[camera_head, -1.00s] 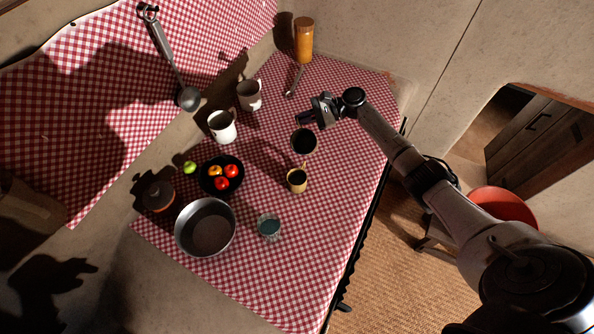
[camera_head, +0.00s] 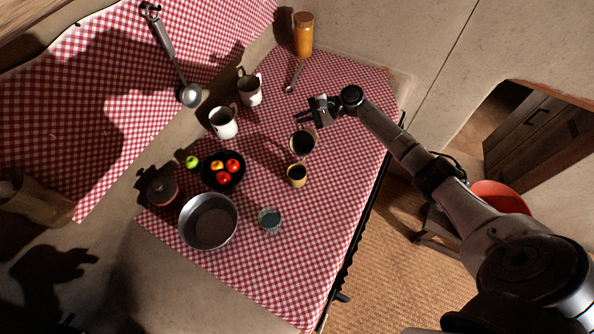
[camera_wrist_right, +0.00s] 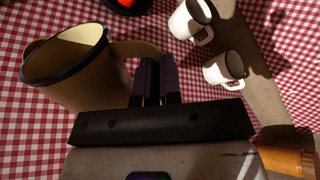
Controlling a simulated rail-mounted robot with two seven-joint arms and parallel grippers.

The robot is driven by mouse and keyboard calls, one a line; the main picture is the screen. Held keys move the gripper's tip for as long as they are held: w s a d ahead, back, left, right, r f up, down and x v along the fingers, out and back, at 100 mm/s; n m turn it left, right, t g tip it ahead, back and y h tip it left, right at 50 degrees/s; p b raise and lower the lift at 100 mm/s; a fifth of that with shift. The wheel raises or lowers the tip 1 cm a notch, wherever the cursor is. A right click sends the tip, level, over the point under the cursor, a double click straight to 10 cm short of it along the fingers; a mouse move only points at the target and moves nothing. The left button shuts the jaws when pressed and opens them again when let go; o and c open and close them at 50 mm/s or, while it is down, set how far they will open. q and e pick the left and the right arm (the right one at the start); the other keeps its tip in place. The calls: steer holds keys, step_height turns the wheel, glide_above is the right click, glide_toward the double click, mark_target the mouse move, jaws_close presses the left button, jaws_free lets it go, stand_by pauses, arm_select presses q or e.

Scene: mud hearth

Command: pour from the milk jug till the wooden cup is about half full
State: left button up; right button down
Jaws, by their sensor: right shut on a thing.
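The milk jug (camera_head: 302,144), tan with a dark rim, is in my right gripper (camera_head: 314,115). In the right wrist view the gripper (camera_wrist_right: 153,85) is shut on the handle of the jug (camera_wrist_right: 85,85). The jug is held over the table, and its mouth shows dark in the head view. The small wooden cup (camera_head: 297,177) stands on the cloth just in front of the jug, close to its lower rim. No stream of milk is clear, and I cannot tell the cup's level. My left gripper is out of view.
Two white mugs (camera_head: 223,123) (camera_head: 249,91) stand left of the jug. A black fruit bowl (camera_head: 211,182), a metal pot (camera_head: 234,237), a lidded pot (camera_head: 157,188) and a teal-filled glass (camera_head: 269,219) are nearer. A spoon (camera_head: 293,77) and an orange jar (camera_head: 303,36) are behind.

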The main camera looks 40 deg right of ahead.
steer(key=shift+a+r, duration=0.15)
steer(key=shift+r, duration=0.1)
stand_by(0.4)
steer(key=shift+s+r+n+h+p, duration=0.1)
steer(key=shift+r+n+h+p, duration=0.2)
steer(key=shift+n+p, duration=0.15)
stand_by(0.3)
steer(key=shift+a+r, duration=0.15)
stand_by(0.5)
steer(key=shift+s+a+r+p, duration=0.1)
steer(key=shift+r+p, duration=0.05)
steer(key=shift+p, duration=0.25)
stand_by(0.3)
steer(key=shift+a+r+n+h, duration=0.15)
steer(key=shift+r+n+h, duration=0.1)
steer(key=shift+n+h, duration=0.15)
stand_by(0.4)
steer(key=shift+s+a+r+p, duration=0.1)
steer(key=shift+s+r+p, duration=0.05)
steer(key=shift+p, duration=0.25)
steer(key=shift+a+r+n, duration=0.15)
steer(key=shift+r+n, duration=0.05)
steer(key=shift+n, duration=0.05)
stand_by(0.6)
steer(key=shift+s+a+r+t+h+p, duration=0.15)
steer(key=shift+t+h+p, duration=0.15)
steer(key=shift+p, duration=0.15)
stand_by(0.3)
